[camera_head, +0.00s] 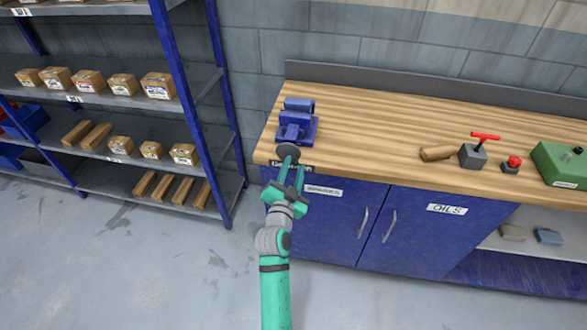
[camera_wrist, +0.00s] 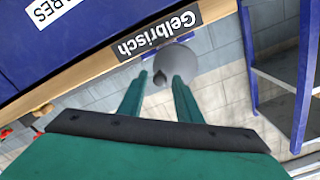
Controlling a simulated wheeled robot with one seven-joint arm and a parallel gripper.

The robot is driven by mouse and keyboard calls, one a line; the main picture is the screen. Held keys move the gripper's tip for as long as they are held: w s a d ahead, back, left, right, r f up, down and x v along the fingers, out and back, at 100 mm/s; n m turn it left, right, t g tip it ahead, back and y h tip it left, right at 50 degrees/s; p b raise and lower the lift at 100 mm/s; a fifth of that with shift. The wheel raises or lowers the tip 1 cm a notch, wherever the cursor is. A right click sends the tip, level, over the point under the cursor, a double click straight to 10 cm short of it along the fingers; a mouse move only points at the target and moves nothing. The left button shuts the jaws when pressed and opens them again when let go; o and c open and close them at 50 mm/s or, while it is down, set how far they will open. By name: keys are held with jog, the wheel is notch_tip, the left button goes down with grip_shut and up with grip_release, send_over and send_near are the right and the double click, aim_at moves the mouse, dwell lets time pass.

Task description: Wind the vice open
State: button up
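The blue vice (camera_head: 296,120) stands on the left front corner of the wooden bench top. Its grey round handwheel (camera_head: 287,150) sticks out over the bench's front edge. In the wrist view the handwheel (camera_wrist: 203,68) lies just beyond my fingertips, with a small dark knob (camera_wrist: 160,78) on its near side, between the tips in the picture. My gripper (camera_head: 293,167) is in front of the wheel, its two green fingers apart; they also show in the wrist view (camera_wrist: 160,76). I cannot tell whether a finger touches the wheel. Only a blue sliver of the vice shows there.
The bench (camera_head: 370,115) has blue cupboard doors below. On its right are a wooden piece (camera_head: 436,153), a grey block with a red T-handle (camera_head: 473,155), a red-topped knob (camera_head: 511,165) and a green box (camera_head: 563,164). Blue shelving (camera_head: 200,80) with cartons stands left.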

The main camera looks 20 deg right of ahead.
jog(key=m, duration=1.2)
jog(key=shift+m, duration=0.4)
jog(key=m, duration=0.6)
jog(key=shift+a+m, duration=0.1)
jog(key=shift+m, duration=1.8)
jog(key=shift+m, duration=0.3)
jog(key=shift+m, duration=0.4)
grip_shut()
jog(key=shift+r+n, duration=0.25)
jog(key=shift+n, duration=0.6)
jog(key=shift+r+n, duration=0.2)
jog(key=shift+n, duration=0.65)
